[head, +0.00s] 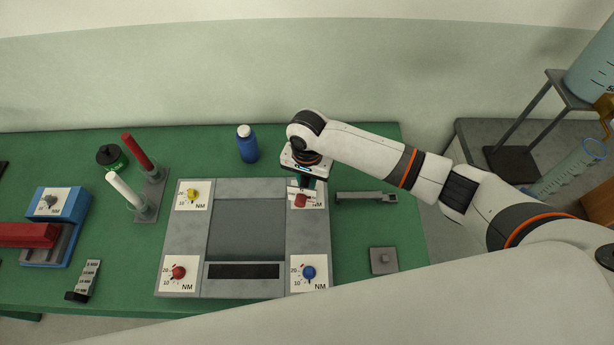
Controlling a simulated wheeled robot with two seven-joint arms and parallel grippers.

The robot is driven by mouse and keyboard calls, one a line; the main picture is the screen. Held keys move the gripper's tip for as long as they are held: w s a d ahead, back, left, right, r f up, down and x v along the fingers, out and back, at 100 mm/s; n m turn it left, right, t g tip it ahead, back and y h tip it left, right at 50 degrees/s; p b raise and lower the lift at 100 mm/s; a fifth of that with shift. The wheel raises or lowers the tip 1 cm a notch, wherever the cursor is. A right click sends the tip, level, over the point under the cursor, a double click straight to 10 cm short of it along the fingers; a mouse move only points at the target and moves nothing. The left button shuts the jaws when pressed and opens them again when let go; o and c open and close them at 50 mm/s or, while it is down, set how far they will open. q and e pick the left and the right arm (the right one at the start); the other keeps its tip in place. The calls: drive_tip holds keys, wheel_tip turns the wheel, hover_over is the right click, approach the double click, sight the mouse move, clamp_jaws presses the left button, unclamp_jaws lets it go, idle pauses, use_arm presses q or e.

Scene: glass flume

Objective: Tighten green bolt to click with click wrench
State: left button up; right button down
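A grey square frame (225,188) lies on the green bench with a white dial card at each corner. The cards carry a yellow bolt (192,195), a red bolt (178,272) and a blue bolt (309,273). My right gripper (304,184) points down over the upper right card (318,197). A small red piece (300,201) shows just below it. The gripper's fingers are mostly hidden, and I cannot tell whether they hold this piece. No green bolt is visible. A grey bar-shaped tool (362,197) lies right of the frame. My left gripper is out of view.
A stand with red (137,150) and white (124,190) upright handles is left of the frame. A blue bottle (247,144) stands behind it. A blue block (70,205) with a red bar is farther left. A grey square block (383,260) lies front right.

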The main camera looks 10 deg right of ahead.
drive_tip(key=shift+m+p, duration=0.8)
drive_tip(key=shift+p, duration=0.15)
idle(0.5)
drive_tip(key=shift+a+m, duration=0.1)
drive_tip(key=shift+m, duration=0.5)
drive_tip(key=shift+w+m, duration=0.1)
drive_tip(key=shift+m, duration=1)
drive_tip(key=shift+m, duration=1.2)
